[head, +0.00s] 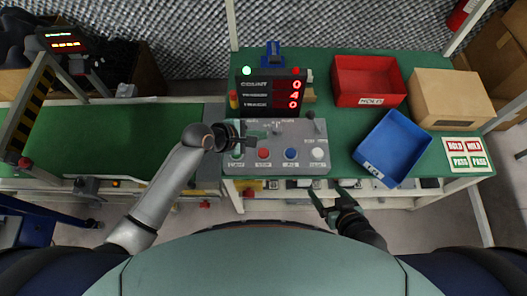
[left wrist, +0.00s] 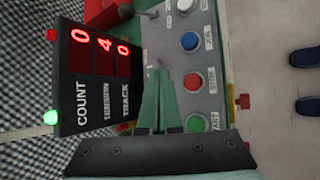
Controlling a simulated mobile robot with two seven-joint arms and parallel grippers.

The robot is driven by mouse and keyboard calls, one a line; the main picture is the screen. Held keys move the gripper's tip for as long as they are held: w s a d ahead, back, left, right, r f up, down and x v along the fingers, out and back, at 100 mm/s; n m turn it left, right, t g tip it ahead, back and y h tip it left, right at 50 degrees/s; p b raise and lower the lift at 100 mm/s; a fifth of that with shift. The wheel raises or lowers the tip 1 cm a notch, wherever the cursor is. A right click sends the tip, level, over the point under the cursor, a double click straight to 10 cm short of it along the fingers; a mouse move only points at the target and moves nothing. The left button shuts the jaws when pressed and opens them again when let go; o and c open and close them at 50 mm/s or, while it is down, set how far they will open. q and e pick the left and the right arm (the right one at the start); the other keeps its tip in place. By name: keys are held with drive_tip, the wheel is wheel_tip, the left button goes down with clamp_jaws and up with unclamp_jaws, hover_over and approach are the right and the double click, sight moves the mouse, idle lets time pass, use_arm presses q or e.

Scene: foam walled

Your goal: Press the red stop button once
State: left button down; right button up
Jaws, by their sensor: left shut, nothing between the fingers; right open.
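The red stop button (head: 264,153) sits on a grey control panel (head: 240,168), between a green button and a blue button (head: 291,153). In the left wrist view the red button (left wrist: 193,82) is in plain sight, beside the fingers. My left gripper (head: 251,142) is shut and empty over the panel's left part, up and left of the red button in the head view. Its fingertips (left wrist: 165,72) appear apart from the button; their height above the panel is hard to tell. My right gripper (head: 328,191) is open and empty at the bench's front edge.
A display (head: 271,91) reading 0, 4, 0 stands behind the panel. The green button (left wrist: 195,123) is close to my left fingers. A white button (head: 317,153) is at the right. A red bin (head: 369,101), blue bin (head: 413,128) and cardboard box (head: 450,85) stand farther right.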

use_arm(q)
drive_tip(key=b, duration=0.7)
hover_over(260, 154)
wheel_tip(260, 154, down, 6)
drive_tip(key=shift+r, duration=0.1)
wheel_tip(260, 154, down, 2)
drive_tip(key=shift+f, duration=0.25)
idle(1.4)
drive_tip(key=shift+f, duration=0.25)
drive_tip(key=shift+f, duration=0.55)
idle(0.6)
drive_tip(key=shift+r, duration=0.1)
drive_tip(key=shift+r+p, duration=0.85)
drive_tip(key=shift+p, duration=0.2)
